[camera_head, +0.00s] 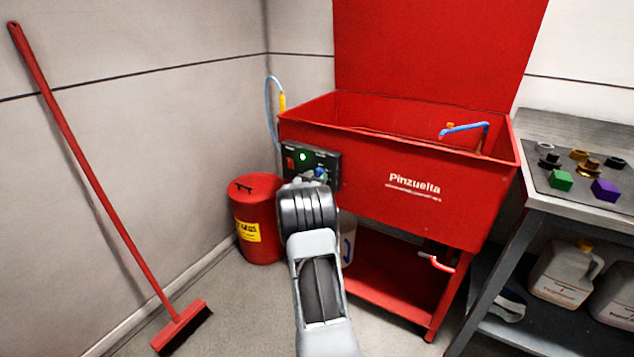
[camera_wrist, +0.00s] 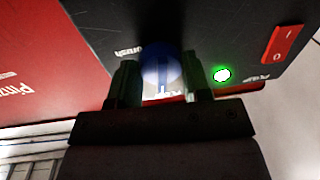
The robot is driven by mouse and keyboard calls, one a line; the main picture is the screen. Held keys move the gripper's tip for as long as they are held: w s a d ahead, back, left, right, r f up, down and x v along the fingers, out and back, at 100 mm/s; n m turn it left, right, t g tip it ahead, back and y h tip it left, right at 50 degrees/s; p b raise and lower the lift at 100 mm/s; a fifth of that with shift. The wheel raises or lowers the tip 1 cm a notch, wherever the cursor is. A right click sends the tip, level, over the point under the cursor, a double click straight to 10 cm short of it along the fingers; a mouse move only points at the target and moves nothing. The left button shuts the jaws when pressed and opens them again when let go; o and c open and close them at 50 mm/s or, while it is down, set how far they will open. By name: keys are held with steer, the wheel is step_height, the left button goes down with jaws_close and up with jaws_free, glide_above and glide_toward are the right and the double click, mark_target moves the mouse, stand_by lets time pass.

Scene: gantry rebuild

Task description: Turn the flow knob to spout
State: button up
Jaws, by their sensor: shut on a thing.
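The flow knob (camera_wrist: 161,74) is a round blue knob on the black control panel (camera_wrist: 115,25). In the wrist view my gripper (camera_wrist: 161,82) has one finger on each side of the knob and is shut on it. A pale raised bar runs across the knob's face. Part of a label reading "brush" shows beside it; the lettering below is partly hidden. In the head view the knob (camera_head: 320,173) shows as a small blue spot on the panel (camera_head: 325,157), with my arm in front of it. The blue spout (camera_head: 465,129) stands inside the red washer tub.
A lit green lamp (camera_wrist: 222,75) and a red rocker switch (camera_wrist: 283,44) sit on the panel near the knob. A red bin (camera_head: 255,215) stands left of the washer (camera_head: 450,200). A red broom (camera_head: 90,175) leans on the wall. A bench (camera_head: 590,207) stands right.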

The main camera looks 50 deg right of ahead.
steer(key=shift+w+m+g+h+b, duration=0.1)
steer(key=shift+m+g+h+b, duration=0.1)
steer(key=shift+m+b, duration=2.05)
steer(key=shift+w+m+g+h+b, duration=0.1)
steer(key=shift+m+g+h+b, duration=0.1)
steer(key=shift+m+b, duration=2.05)
steer(key=shift+m+p, duration=0.55)
steer(key=shift+m, duration=0.15)
steer(key=o, duration=0.9)
steer(key=shift+a, duration=0.1)
steer(key=p+v, duration=0.2)
steer(key=v, duration=1.1)
steer(key=shift+s+a+f+p, duration=0.1)
steer(key=shift+s+a+p, duration=0.05)
steer(key=shift+a+p, duration=0.2)
